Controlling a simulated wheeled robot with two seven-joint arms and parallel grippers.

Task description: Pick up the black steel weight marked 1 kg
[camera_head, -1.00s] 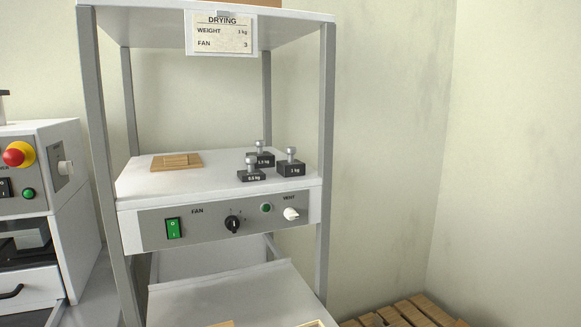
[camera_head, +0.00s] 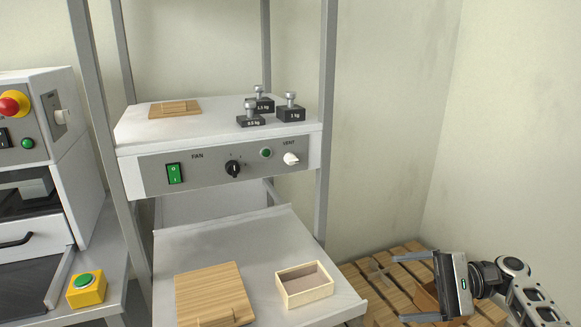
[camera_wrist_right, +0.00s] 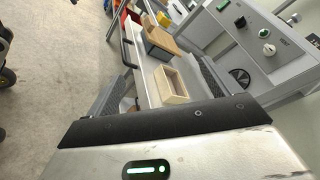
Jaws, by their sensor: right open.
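The black steel weight marked 1 kg (camera_head: 291,114) stands upright on the white top of the drying unit (camera_head: 210,136), with a silver knob on top. To its left stand two similar weights, one marked 0.5 kg (camera_head: 251,120) and one behind it marked 1.5 kg (camera_head: 262,104). My right gripper (camera_head: 437,289) is open at the lower right in the head view, over the pallet and well away from the weights. My left gripper is not in view.
Rack posts (camera_head: 326,130) stand close to the right of the weights. A wooden board (camera_head: 212,290) and a small open box (camera_head: 304,284) lie on the lower shelf. A flat wooden piece (camera_head: 175,109) lies left on the upper surface. A slatted pallet (camera_head: 385,270) is below right.

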